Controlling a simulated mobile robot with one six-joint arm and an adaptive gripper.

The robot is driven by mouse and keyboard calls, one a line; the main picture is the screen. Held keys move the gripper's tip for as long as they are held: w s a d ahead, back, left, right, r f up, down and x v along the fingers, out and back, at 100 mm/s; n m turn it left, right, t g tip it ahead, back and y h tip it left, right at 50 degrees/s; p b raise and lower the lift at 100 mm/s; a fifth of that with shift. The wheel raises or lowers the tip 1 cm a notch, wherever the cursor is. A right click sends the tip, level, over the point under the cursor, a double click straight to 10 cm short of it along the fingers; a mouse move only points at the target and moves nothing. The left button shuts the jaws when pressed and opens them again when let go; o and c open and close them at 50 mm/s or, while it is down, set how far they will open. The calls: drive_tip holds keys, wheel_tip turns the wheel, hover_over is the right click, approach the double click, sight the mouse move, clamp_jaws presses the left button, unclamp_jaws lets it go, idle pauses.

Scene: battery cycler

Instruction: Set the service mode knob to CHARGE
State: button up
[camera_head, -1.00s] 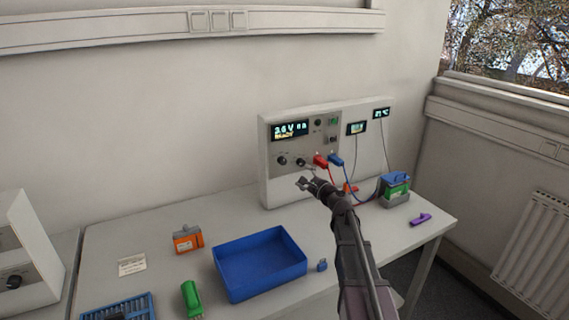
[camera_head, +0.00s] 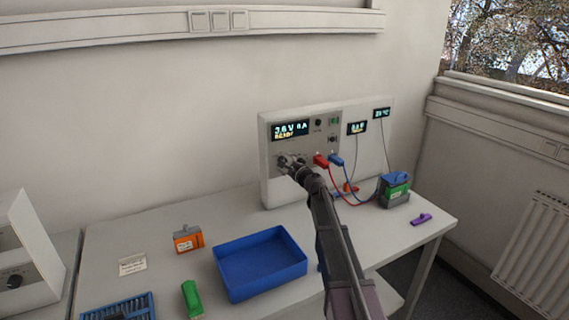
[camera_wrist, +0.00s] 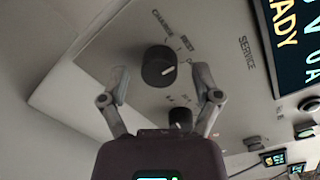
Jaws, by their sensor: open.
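The service mode knob (camera_wrist: 158,66) is black and round with a white pointer line. In the wrist view it sits between my two fingertips, with gaps on both sides. The pointer is turned toward the right of the picture, away from the CHARGE label (camera_wrist: 162,24) and below the REST label (camera_wrist: 187,42). A further label is too partial to read. My gripper (camera_wrist: 160,73) is open, at the front panel of the cycler (camera_head: 267,190). In the head view, my gripper (camera_head: 290,167) covers part of the knobs.
A second black knob (camera_wrist: 180,117) lies close by, between my fingers and wrist. Red (camera_head: 320,161) and blue (camera_head: 336,160) plugs with cables are just right of my gripper. A blue tray (camera_head: 260,262) and an orange battery (camera_head: 187,239) stand on the table.

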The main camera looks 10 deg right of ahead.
drive_tip(key=shift+w+a, duration=0.1)
drive_tip(key=shift+w, duration=0.15)
drive_tip(key=shift+c, duration=0.2)
clamp_jaws()
drive_tip(key=shift+n, duration=0.4)
drive_tip(key=n, duration=0.3)
drive_tip(key=shift+r+p, duration=0.1)
drive_tip(key=shift+p, duration=0.3)
drive_tip(key=shift+n, duration=2)
drive_tip(key=shift+w, duration=0.1)
